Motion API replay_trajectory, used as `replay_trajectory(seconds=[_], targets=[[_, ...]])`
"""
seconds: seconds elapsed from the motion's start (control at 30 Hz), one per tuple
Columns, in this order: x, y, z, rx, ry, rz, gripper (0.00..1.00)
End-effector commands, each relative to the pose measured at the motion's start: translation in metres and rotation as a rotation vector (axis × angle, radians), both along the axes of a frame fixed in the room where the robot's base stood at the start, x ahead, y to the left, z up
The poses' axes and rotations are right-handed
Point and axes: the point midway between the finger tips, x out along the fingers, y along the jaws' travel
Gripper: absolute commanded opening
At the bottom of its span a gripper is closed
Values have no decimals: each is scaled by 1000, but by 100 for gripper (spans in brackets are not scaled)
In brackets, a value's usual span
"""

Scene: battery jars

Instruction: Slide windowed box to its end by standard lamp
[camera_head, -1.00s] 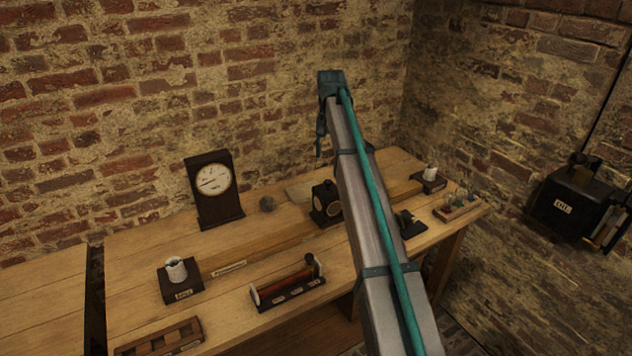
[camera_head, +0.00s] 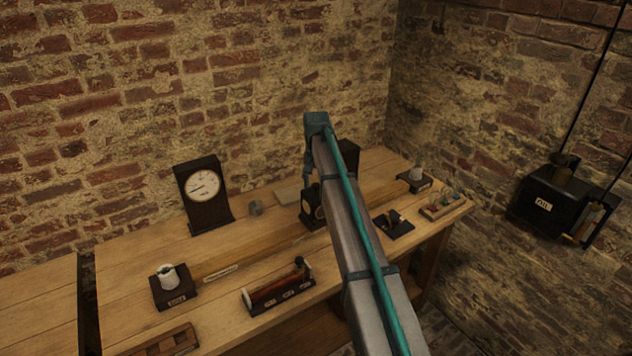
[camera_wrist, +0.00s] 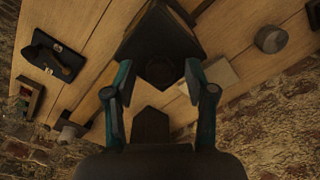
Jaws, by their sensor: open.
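The windowed box (camera_head: 308,208) is dark with a round window in its face. It sits on the wooden rail (camera_head: 268,243) along the bench, partly hidden by my arm in the head view. In the wrist view the box (camera_wrist: 165,32) is right ahead, with a finger toward each side. My gripper (camera_wrist: 157,75) is open and holds nothing; in the head view it (camera_head: 308,172) is just above the box. A white lamp on a dark labelled base (camera_head: 173,290) stands at the rail's left end. Another lamp (camera_head: 416,176) stands at the right end. I cannot read which is the standard.
A clock (camera_head: 203,192) and a small grey round object (camera_head: 256,208) stand behind the rail. A red cylinder on a dark stand (camera_head: 278,287) lies in front. A black switch (camera_head: 393,224) and a small rack (camera_head: 443,207) are at right. The rail's left stretch looks clear.

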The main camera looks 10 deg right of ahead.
Motion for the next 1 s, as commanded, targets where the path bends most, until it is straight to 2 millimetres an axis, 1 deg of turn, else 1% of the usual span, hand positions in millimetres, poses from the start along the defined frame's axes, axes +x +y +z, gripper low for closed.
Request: replay_trajectory(seconds=[0.17, 0.2, 0.37, 0.5, 0.53, 0.83, 1.0], targets=[[0, 0, 0, 0, 0, 0, 55], [0, 0, 0, 0, 0, 0, 52], [0, 0, 0, 0, 0, 0, 25], [0, 0, 0, 0, 0, 0, 2], [0, 0, 0, 0, 0, 0, 0], [1, 1, 0, 0, 0, 2, 0], [7, 10, 0, 0, 0, 26, 0]])
